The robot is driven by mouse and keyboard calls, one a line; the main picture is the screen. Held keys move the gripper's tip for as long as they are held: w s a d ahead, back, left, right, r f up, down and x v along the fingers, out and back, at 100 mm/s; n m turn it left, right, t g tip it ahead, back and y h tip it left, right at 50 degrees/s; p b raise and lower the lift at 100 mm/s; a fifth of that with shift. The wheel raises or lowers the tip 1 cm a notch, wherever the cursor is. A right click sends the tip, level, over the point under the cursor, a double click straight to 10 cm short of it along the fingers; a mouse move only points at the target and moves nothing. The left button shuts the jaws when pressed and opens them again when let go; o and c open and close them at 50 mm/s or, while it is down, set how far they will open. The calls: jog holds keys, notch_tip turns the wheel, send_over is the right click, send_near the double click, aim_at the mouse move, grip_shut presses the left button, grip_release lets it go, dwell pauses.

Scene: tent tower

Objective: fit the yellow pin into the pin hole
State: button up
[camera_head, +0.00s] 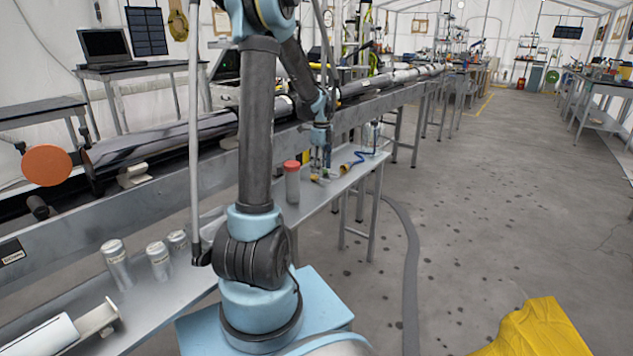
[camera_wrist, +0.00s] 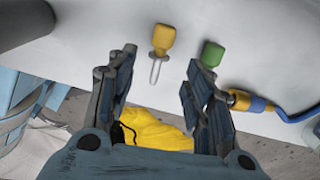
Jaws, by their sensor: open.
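The yellow pin (camera_wrist: 162,40) has a yellow handle and a thin metal two-pronged end. It lies on the pale tabletop in the wrist view, prongs pointing toward my gripper (camera_wrist: 160,66). My gripper is open, with its two fingers apart on either side of the pin's line and nothing between them. Its tips appear short of the handle, close to the prongs' level in the picture; I cannot tell the height gap. In the head view my gripper (camera_head: 320,168) hangs over the bench, small and partly covering what lies there. I cannot make out the pin hole in either view.
A green-ended piece (camera_wrist: 212,53) lies just right of the pin, partly behind a finger. A blue cable with an orange end (camera_wrist: 262,104) lies farther right. A red-capped jar (camera_head: 292,183) stands left of my gripper. Yellow cloth (camera_head: 535,332) lies on the floor.

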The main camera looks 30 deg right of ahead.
aim_at(320, 179)
notch_tip(320, 179, down, 5)
jog(key=shift+w+a+r, duration=0.1)
jog(key=shift+a, duration=0.05)
grip_shut()
